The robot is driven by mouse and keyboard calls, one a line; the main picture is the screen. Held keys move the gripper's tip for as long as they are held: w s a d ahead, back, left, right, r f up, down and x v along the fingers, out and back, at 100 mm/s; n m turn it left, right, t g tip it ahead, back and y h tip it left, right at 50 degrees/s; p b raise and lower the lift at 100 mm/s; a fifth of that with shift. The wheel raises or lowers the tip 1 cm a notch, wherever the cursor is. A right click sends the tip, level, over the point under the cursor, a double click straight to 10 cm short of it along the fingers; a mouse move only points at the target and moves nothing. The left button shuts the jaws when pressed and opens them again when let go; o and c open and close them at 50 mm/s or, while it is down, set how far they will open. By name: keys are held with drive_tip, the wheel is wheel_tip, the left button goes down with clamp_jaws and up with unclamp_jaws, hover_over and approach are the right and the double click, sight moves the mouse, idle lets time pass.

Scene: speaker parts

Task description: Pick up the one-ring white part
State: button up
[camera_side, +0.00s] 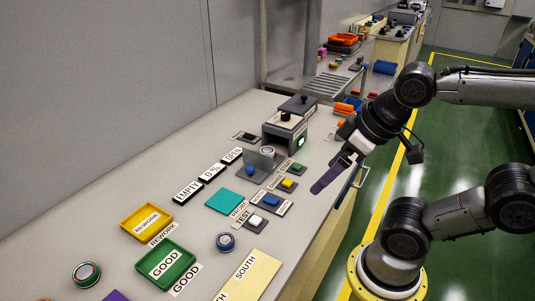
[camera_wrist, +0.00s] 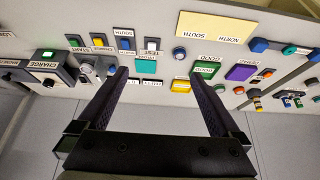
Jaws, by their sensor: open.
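My gripper (camera_side: 326,180) is open and empty, held above the bench's front edge. In the wrist view its two dark fingers (camera_wrist: 158,75) are spread wide with no part between their tips. A round part with a blue rim and pale top (camera_side: 225,242) lies on the bench near the GOOD tray; it also shows in the wrist view (camera_wrist: 179,52). A round part with a green rim (camera_side: 87,272) lies at the front left. A round pale-topped part (camera_side: 267,151) sits at the grey fixture. I cannot make out ring counts, so which one is the one-ring white part is unclear.
A yellow REWORK tray (camera_side: 126,229) and a green GOOD tray (camera_side: 143,263) stand on the left. A teal pad (camera_side: 221,202) and several coloured buttons lie mid-bench. A grey charge box (camera_side: 266,133) with a green light stands at the back. A wall borders the bench.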

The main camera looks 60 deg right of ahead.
drive_tip(key=w+d+r+n+h, duration=0.2)
drive_tip(key=w+d+r+n, duration=0.3)
drive_tip(key=w+r+n, duration=0.5)
drive_tip(key=w+d+f+n+g+h, duration=0.1)
drive_tip(key=w+d+n, duration=0.2)
drive_tip(key=w, duration=0.4)
drive_tip(key=w+d+f+n+g+h, duration=0.1)
drive_tip(key=w+d+n, duration=0.25)
drive_tip(key=w, duration=0.25)
drive_tip(key=n+g, duration=0.2)
drive_tip(key=g, duration=0.2)
hover_over(267, 150)
drive_tip(key=a, duration=0.3)
wheel_tip(267, 150, down, 26)
drive_tip(key=shift+m, duration=0.25)
drive_tip(key=shift+d+x, duration=0.15)
drive_tip(key=shift+x, duration=1.25)
drive_tip(key=shift+d+x, duration=0.2)
drive_tip(key=shift+x, duration=1.25)
drive_tip(key=shift+w+r+h, duration=0.2)
drive_tip(key=shift+r+h, duration=0.05)
drive_tip(key=shift+h, duration=0.05)
clamp_jaws()
